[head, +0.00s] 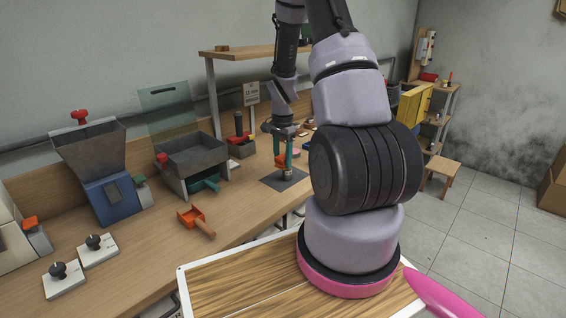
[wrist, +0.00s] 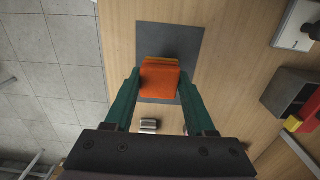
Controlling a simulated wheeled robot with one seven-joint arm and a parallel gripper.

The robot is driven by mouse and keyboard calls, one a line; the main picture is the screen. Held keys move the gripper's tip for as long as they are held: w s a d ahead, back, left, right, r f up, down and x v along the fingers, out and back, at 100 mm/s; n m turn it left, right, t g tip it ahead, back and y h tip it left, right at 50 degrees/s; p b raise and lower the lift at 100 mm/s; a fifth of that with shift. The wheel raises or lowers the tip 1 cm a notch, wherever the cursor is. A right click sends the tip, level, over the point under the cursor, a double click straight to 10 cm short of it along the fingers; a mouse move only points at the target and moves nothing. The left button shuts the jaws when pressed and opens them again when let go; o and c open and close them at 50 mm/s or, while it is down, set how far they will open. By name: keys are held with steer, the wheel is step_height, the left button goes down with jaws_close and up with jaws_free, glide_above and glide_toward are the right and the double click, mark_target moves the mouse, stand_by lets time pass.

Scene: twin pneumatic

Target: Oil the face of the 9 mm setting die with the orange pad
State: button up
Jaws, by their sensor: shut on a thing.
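The orange pad (wrist: 160,80) is clamped between the two green fingers of my gripper (wrist: 161,75) in the wrist view. A yellowish layer shows along its far edge. In the head view my gripper (head: 283,152) points down over the grey mat (head: 270,181) on the bench, with the orange pad (head: 281,161) at its fingers. A small silvery metal piece (wrist: 148,125) lies nearer the wrist camera than the pad. Metal also shows just under the pad in the head view (head: 287,174). No marking is readable on it, so I cannot tell whether it is the 9 mm setting die.
Left on the bench are a blue-based hopper (head: 108,198), a grey bin (head: 191,157), an orange scoop (head: 192,217) and two knob boxes (head: 98,250). Behind the mat stands a red-and-black device (head: 240,143) under a 12 mm sign (head: 251,93). The floor (head: 470,220) at right is largely clear.

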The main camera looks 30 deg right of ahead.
mark_target(283, 157)
steer(key=shift+d+r, duration=0.1)
steer(key=shift+r, duration=3.3)
